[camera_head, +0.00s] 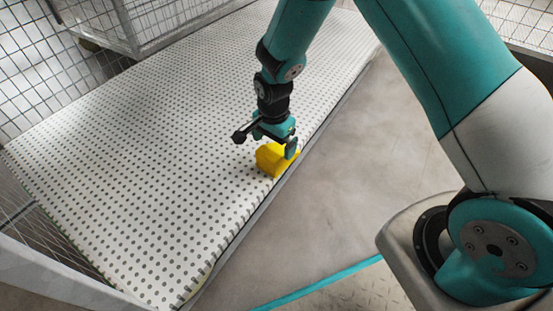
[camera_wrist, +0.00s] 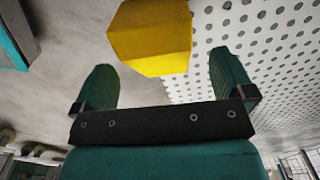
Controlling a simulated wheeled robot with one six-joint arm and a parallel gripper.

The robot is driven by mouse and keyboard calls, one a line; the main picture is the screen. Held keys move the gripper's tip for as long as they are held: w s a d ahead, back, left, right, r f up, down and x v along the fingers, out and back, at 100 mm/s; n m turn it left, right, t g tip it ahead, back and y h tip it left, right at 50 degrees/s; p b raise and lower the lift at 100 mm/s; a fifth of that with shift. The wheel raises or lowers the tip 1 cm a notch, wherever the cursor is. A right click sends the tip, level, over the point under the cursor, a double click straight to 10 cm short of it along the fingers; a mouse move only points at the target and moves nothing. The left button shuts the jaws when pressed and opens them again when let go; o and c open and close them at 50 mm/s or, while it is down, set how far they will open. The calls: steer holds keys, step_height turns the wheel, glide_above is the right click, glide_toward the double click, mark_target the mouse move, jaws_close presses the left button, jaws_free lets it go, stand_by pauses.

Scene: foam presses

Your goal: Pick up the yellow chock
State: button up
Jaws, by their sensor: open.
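The yellow chock (camera_head: 268,160) lies on the white dotted surface (camera_head: 140,170), close to its right edge. My gripper (camera_head: 280,148) is right above the chock and hides part of it in the head view. In the wrist view my gripper (camera_wrist: 162,75) has its two green fingers wide apart. The chock (camera_wrist: 152,38) shows there beyond the fingertips, between their lines, with nothing held. I cannot tell from these views whether a finger touches the chock.
A wire mesh cage (camera_head: 45,75) borders the dotted surface at the left and back. The rest of the dotted surface is clear. Bare grey floor (camera_head: 345,165) lies to its right, with a teal line (camera_head: 325,284) on it.

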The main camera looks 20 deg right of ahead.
mark_target(275, 149)
steer(key=f+b, duration=0.2)
steer(key=f, duration=0.1)
steer(key=f+b, duration=0.2)
steer(key=shift+d, duration=0.3)
steer(key=shift+r, duration=0.1)
steer(key=c, duration=1.1)
